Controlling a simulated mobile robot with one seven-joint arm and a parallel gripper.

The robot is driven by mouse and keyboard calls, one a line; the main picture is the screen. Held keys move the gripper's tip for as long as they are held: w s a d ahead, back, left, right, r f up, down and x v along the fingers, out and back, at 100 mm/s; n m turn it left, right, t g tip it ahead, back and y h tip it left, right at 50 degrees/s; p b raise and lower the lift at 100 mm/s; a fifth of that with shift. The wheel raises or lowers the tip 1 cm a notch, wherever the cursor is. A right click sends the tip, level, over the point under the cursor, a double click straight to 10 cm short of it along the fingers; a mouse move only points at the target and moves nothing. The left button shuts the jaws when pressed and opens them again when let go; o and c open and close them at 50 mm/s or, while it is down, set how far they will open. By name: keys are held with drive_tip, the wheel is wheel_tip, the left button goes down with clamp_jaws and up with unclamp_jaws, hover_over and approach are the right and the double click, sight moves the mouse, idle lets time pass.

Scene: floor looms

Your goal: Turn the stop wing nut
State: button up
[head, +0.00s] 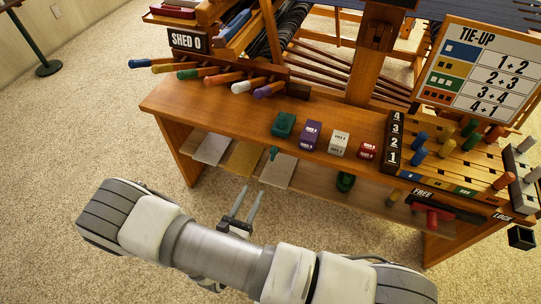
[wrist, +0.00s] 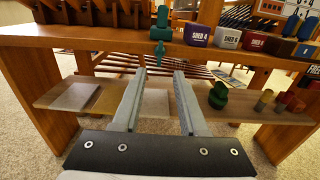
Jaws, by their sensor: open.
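A green stop (head: 283,124) sits at the front edge of the wooden bench top, left of the shed blocks. A small green part (head: 273,152) hangs below the edge there; I take it for the wing nut, but its wings are not clear. In the wrist view the green stop (wrist: 161,24) is at top centre, with the hanging green part (wrist: 160,50) under it. My gripper (head: 254,191) is open and empty, in front of the bench and below the edge. In the wrist view its fingers (wrist: 160,74) point toward the bench, apart from the green part.
Purple, white and red blocks (head: 339,142) stand along the bench edge. A lower shelf (head: 313,179) holds flat pale panels and another green object (head: 345,181). A red T-handle (head: 431,214) is at right near FREE and LOCK labels. Coloured pegs (head: 228,79) stick out at left. Carpet in front is clear.

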sight(271, 154)
drive_tip(key=b+x, duration=0.2)
drive_tip(key=x, duration=1.3)
drive_tip(key=shift+w+d, duration=0.1)
drive_tip(key=shift+w, duration=0.05)
clamp_jaws()
drive_tip(key=shift+f, duration=0.1)
